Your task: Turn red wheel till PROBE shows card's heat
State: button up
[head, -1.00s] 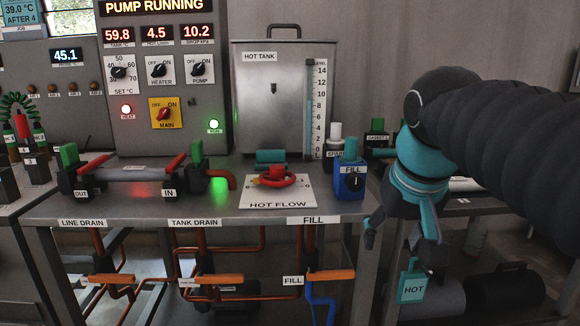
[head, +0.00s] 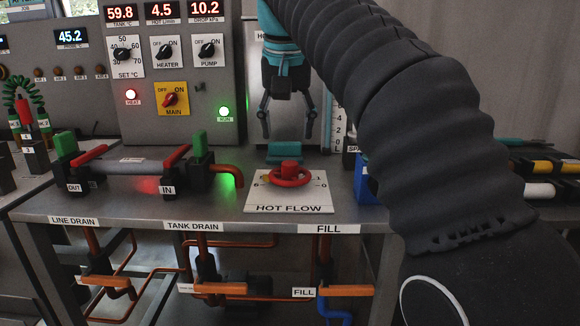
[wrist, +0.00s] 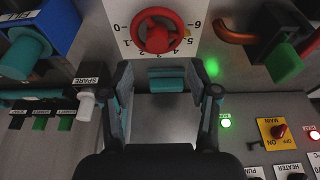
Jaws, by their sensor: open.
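The red wheel (head: 290,173) lies on the white HOT FLOW dial plate (head: 289,198) on the bench; the wheel also shows at the top of the wrist view (wrist: 157,32). My gripper (head: 287,120) hangs fingers down, open and empty, above and apart from the wheel, in front of the hot tank in the head view. Its spread fingers show in the wrist view (wrist: 168,88), with the wheel beyond the tips. The PROBE display (head: 71,37) reads 45.2. The job card (head: 20,3) is almost wholly cut off at the top left, so its figure cannot be read now.
A pipe with green and red handles (head: 140,168) lies left of the wheel. The blue FILL block (head: 366,182) is at right, partly behind my arm. The control panel (head: 165,60) shows 59.8, 4.5 and 10.2. Orange-handled drain valves (head: 220,288) sit below the bench edge.

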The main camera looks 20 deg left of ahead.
aim_at(290, 164)
jog(key=shift+b+x, duration=1.85)
jog(key=shift+x, duration=3)
jog(key=shift+d, duration=0.2)
jog(key=shift+p, duration=0.3)
